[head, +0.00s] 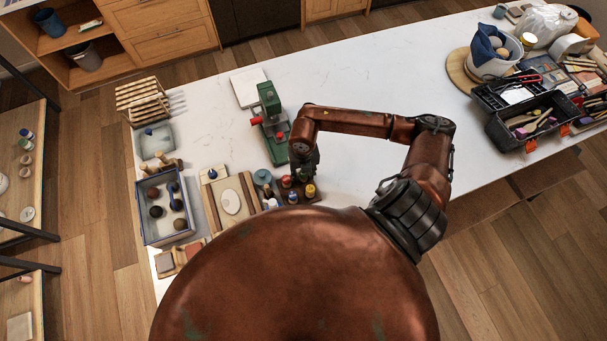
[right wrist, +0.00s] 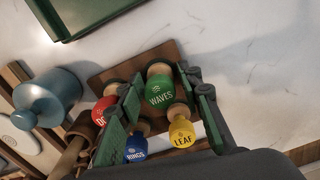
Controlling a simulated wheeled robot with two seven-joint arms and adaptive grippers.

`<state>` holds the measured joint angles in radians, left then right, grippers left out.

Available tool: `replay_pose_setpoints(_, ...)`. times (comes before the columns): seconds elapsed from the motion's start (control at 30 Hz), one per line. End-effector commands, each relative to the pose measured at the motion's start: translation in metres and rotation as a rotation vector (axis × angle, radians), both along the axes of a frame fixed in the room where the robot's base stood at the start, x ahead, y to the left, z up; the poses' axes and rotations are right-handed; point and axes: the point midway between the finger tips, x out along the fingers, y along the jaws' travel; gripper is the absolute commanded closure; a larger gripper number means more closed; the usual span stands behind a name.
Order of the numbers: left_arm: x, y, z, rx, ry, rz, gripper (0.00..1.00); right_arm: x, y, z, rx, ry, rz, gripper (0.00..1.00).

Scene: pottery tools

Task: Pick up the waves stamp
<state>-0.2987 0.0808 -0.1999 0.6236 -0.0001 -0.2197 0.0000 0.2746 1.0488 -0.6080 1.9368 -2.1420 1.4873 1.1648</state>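The green waves stamp (right wrist: 160,91) stands upright on a small dark wooden stand (right wrist: 110,73), with "WAVES" lettered on its head. My right gripper (right wrist: 163,88) is open over the stand, one finger on each side of the waves stamp; I cannot tell whether either finger touches it. In the head view my right gripper (head: 303,160) reaches down at the back of the stand and mostly hides the green stamp. My left gripper is not in view.
On the same stand are a red stamp (right wrist: 103,110), a blue rings stamp (right wrist: 136,148) and a yellow leaf stamp (right wrist: 181,132), close to the fingers. A blue lidded jar (right wrist: 46,100) stands left. A green press (head: 270,122) stands behind. Open counter lies right.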

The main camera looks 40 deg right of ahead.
Motion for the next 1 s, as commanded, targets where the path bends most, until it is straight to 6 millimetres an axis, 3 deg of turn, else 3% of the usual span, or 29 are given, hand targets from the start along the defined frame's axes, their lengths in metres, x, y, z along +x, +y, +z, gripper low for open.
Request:
replay_pose_setpoints(0.43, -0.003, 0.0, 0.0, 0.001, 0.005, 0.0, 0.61, 0.0, 0.0, 0.001, 0.0, 0.0, 0.0, 0.96)
replay_pose_setpoints(0.77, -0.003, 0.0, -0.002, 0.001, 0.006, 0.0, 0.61, 0.001, 0.0, 0.003, 0.0, -0.002, 0.0, 0.97)
replay_pose_setpoints(1.0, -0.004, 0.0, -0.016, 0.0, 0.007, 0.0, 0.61, 0.002, 0.0, 0.026, 0.0, -0.005, 0.002, 0.97)
